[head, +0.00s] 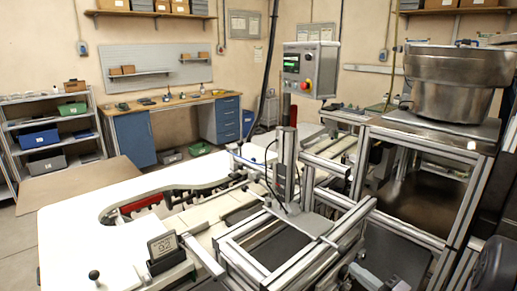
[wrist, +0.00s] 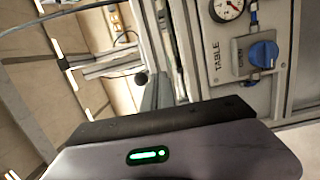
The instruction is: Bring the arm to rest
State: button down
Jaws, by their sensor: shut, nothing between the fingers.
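My gripper (wrist: 157,90) shows in the wrist view, its grey body with a green light filling the lower part. Its short fingers are together beyond the dark bar, with nothing held. They point toward metal framing and a grey panel (wrist: 232,85), and no contact shows. The panel carries a round gauge (wrist: 228,8), a blue knob (wrist: 263,54) and the word TABLE. In the head view I cannot make out my gripper.
The head view shows a white-topped machine table (head: 75,225) with a curved track, aluminium framing (head: 330,235) and a small display (head: 163,247). A control box (head: 309,68) stands behind. A metal bowl (head: 455,75) is at right. Open floor lies at left beside a shelf rack (head: 98,120).

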jog(key=s+a+r+n+g+y, duration=0.2)
jog(key=s+a+r+n+g, duration=0.25)
jog(key=a+n, duration=0.45)
jog(key=s+a+r+n+g+y, duration=0.1)
jog(key=s+a+r+n+g, duration=0.4)
jog(key=a+n, duration=0.45)
jog(key=s+r+n+h, duration=0.2)
jog(key=s+n+h, duration=0.3)
jog(key=s+n, duration=0.4)
jog(key=s+r+n+h, duration=0.3)
jog(key=s+n+h, duration=0.2)
jog(key=n, duration=1.1)
jog(key=s, duration=0.3)
jog(key=shift+s+a, duration=0.25)
jog(key=shift+s, duration=0.1)
jog(key=c, duration=2.2)
grip_release()
